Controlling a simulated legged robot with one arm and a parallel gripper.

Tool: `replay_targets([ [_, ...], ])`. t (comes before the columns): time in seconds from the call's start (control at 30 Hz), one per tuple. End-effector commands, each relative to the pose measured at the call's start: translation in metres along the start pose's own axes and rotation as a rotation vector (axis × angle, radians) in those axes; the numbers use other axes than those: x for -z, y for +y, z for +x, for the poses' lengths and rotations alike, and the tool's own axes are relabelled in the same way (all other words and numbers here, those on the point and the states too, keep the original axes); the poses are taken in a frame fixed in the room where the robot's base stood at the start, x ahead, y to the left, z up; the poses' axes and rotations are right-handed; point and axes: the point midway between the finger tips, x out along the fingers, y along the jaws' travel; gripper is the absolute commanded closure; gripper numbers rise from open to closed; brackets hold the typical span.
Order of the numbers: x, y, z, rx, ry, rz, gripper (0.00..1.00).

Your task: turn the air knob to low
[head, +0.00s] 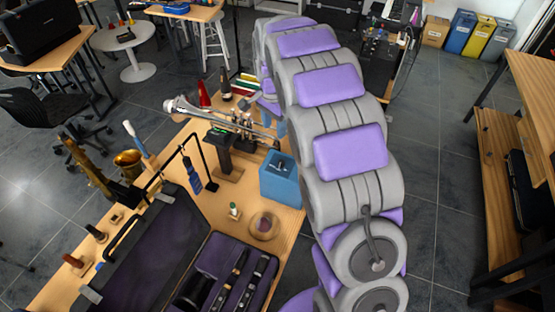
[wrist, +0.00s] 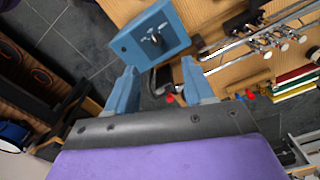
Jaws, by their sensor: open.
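A blue box (head: 280,181) stands on the wooden table, just left of my arm in the head view. The knob's setting marks are too small to read. My gripper (wrist: 159,67) is open, with its two blue fingers apart and nothing between them. The knob appears beyond the fingertips, not between them. In the head view my gripper is partly hidden by instruments and my arm.
A silver trumpet (head: 215,113) on a dark stand is beside the blue box. An open case (head: 180,222) fills the near table. Red, yellow and green books (wrist: 293,88) lie at right.

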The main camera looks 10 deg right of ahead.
Motion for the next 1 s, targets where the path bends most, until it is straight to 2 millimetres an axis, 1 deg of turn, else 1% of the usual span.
replay_targets([
  [0.03, 0.004, 0.003, 0.010, -0.001, -0.006, 0.003, 0.48],
  [0.27, 0.018, 0.012, 0.055, 0.007, -0.019, 0.004, 0.48],
  [0.37, 0.016, 0.012, 0.075, 0.004, -0.019, 0.003, 0.48],
  [0.6, 0.001, 0.003, 0.122, -0.005, -0.006, 0.002, 0.48],
  [0.7, -0.001, 0.001, 0.137, -0.004, -0.001, 0.000, 0.48],
  [0.8, 0.002, 0.003, 0.149, -0.002, -0.005, 0.001, 0.48],
  [1.0, 0.013, 0.009, 0.159, 0.007, -0.014, 0.002, 0.48],
])
